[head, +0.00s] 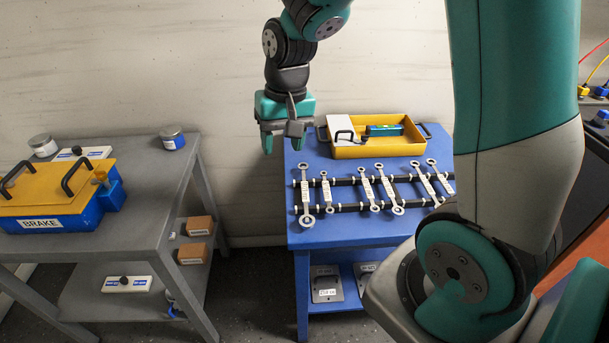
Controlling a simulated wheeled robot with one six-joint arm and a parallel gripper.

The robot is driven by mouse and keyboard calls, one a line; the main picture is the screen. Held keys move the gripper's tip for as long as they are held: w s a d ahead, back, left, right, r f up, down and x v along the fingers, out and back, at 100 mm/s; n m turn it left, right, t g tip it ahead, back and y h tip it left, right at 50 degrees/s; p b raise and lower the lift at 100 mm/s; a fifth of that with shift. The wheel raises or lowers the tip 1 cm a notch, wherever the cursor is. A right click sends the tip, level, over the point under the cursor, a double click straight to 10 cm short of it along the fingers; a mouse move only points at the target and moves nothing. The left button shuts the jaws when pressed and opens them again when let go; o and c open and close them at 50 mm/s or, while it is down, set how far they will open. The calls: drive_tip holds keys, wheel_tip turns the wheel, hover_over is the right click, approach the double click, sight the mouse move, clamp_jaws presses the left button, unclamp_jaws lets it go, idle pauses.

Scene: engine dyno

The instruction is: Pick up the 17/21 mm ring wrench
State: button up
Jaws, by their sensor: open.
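Several silver ring wrenches lie across two black rails (345,207) on the blue table (310,238) in the head view. They include a long one at the left end (306,200), a shorter one beside it (326,190), a pair in the middle (370,190) and more at the right (427,182). Their white size labels are too small to read, so I cannot tell which is the 17/21 mm ring wrench. My gripper (282,140) is open and empty, pointing down above the table's back left corner, apart from the wrenches. My arm hides the table's right side.
A yellow tray (375,150) with black handles stands behind the wrenches, holding a teal item. A grey bench (150,220) at left carries a blue-and-yellow BRAKE box (50,205) and jars. A floor gap separates bench and table. The table's front strip is clear.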

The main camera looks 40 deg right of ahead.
drive_tip(key=w+d+f+m+h+p, duration=0.1)
drive_tip(key=w+d+f+m+p, duration=0.15)
drive_tip(key=d, duration=0.45)
drive_tip(key=m, duration=0.1)
hover_over(305, 193)
wheel_tip(305, 193, down, 11)
drive_tip(key=shift+a, duration=0.15)
drive_tip(key=shift+s+f+p, duration=0.1)
drive_tip(key=shift+f+p, duration=0.2)
drive_tip(key=shift+f, duration=2.75)
drive_tip(key=shift+f, duration=0.25)
clamp_jaws()
